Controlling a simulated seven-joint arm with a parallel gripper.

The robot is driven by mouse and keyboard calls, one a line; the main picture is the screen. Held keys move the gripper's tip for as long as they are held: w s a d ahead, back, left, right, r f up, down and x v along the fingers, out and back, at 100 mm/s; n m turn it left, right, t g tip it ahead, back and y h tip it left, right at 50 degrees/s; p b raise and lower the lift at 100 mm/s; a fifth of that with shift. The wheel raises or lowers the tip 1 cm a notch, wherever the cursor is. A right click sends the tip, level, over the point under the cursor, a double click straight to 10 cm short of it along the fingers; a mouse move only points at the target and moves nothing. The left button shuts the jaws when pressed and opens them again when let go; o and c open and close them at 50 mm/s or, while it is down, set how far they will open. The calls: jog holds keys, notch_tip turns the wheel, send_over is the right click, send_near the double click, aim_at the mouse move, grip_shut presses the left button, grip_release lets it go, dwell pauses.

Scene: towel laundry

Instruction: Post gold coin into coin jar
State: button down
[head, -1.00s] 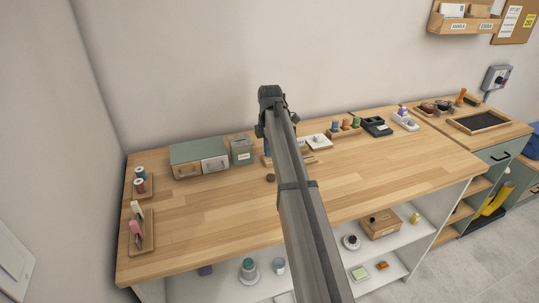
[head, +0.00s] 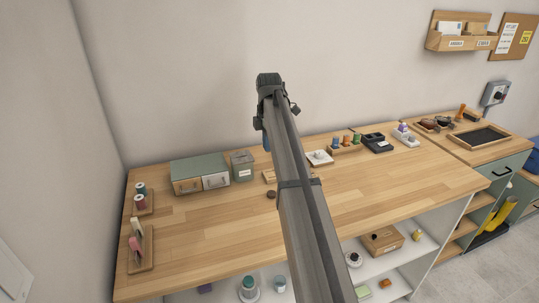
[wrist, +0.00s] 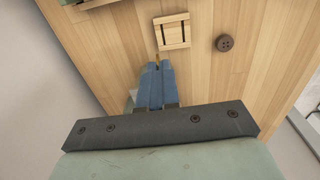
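The gold coin shows only as a thin gold edge (wrist: 157,60) at the tips of my gripper (wrist: 155,68) in the wrist view. The two blue fingers are close together on it; most of the coin is hidden. In the head view my arm covers the gripper, except for a bit of blue beside the arm. A grey-green container with a white label (head: 242,167), seemingly the coin jar, stands at the back of the bench, left of my arm. Its slot cannot be made out.
A green-topped drawer box (head: 199,172) stands left of the container. A small slotted wooden piece (wrist: 172,32) and a dark brown button (wrist: 224,43) lie near the fingertips. The bench's front middle (head: 220,230) is clear.

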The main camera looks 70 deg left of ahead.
jog(key=s+a, duration=0.3)
jog(key=s, duration=0.6)
jog(key=shift+f+h, duration=0.3)
jog(key=shift+f, duration=0.95)
dwell(2.5)
jog(key=c, duration=0.8)
grip_release()
jog(key=shift+r, duration=0.2)
notch_tip(320, 180, up, 7)
jog(key=shift+f, duration=0.2)
dwell(0.8)
dwell(0.6)
